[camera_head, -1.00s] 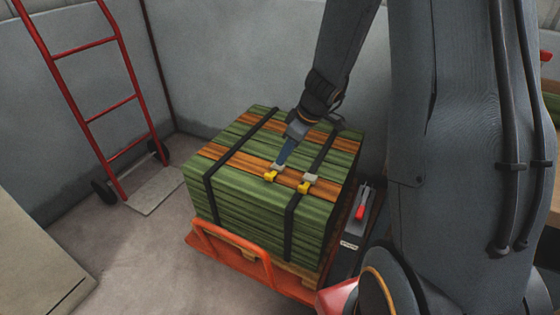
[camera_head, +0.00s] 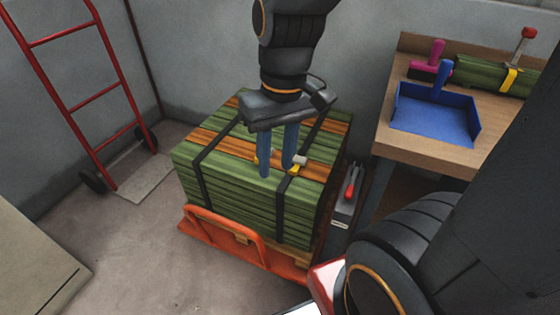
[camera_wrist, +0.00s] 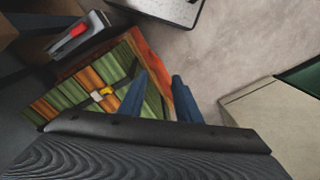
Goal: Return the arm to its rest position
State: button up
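My gripper (camera_head: 277,160) hangs pointing down in the head view, in front of the strapped stack of green and brown boards (camera_head: 225,150). Its two blue fingers are apart with nothing seen between them, so it is open. In the wrist view the gripper (camera_wrist: 158,95) also shows its fingers spread, with the board stack (camera_wrist: 95,90) beyond them. Two black straps run over the stack. A buckle with a yellow part (camera_head: 295,168) shows beside the right finger; the other buckle is mostly hidden behind the left finger.
The stack sits on an orange pallet carrier (camera_head: 225,240). A red hand truck (camera_head: 85,100) leans at the left wall. A workbench (camera_head: 410,152) at right holds a blue dustpan (camera_head: 435,118), brushes and a strapped board bundle. A grey box with a red lever (camera_head: 350,190) stands beside the stack.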

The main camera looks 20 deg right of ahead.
jog(key=shift+s+d+r+m+h, duration=0.1)
jog(key=shift+s+m+h, duration=0.1)
jog(key=shift+s, duration=0.2)
jog(key=shift+s+r+m+h, duration=0.1)
jog(key=shift+s+m, duration=0.1)
jog(key=shift+s, duration=0.2)
jog(key=d+r+m+p, duration=0.1)
jog(key=d+r+p, duration=0.3)
jog(key=p, duration=0.8)
jog(key=shift+s+r, duration=0.45)
jog(key=shift+r, duration=0.7)
